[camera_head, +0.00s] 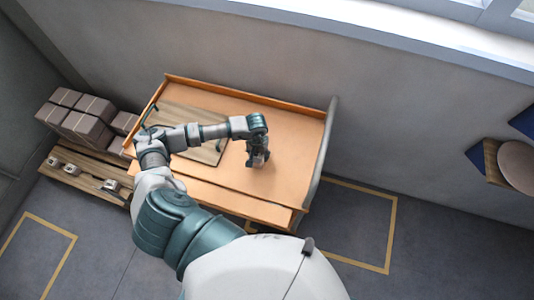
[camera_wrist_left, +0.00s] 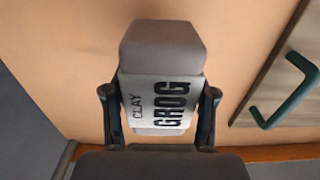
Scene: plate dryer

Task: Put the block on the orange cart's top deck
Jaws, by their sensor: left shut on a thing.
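The block (camera_wrist_left: 162,45) is grey with a white label reading "CLAY GROG". In the left wrist view it sits between the two fingers of my left gripper (camera_wrist_left: 160,98), which is shut on it. In the head view my left gripper (camera_head: 259,160) is over the right half of the orange cart's top deck (camera_head: 292,148). The block is hard to make out there. The deck also fills most of the left wrist view behind the block. I cannot tell whether the block touches the deck. My right gripper is not in view.
A wooden board (camera_head: 207,154) with dark green handles (camera_wrist_left: 287,98) lies on the deck's left part. The deck has a raised back edge and a grey end panel (camera_head: 325,150) at right. Boxes (camera_head: 88,118) on a wooden pallet stand left. The deck's right part is clear.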

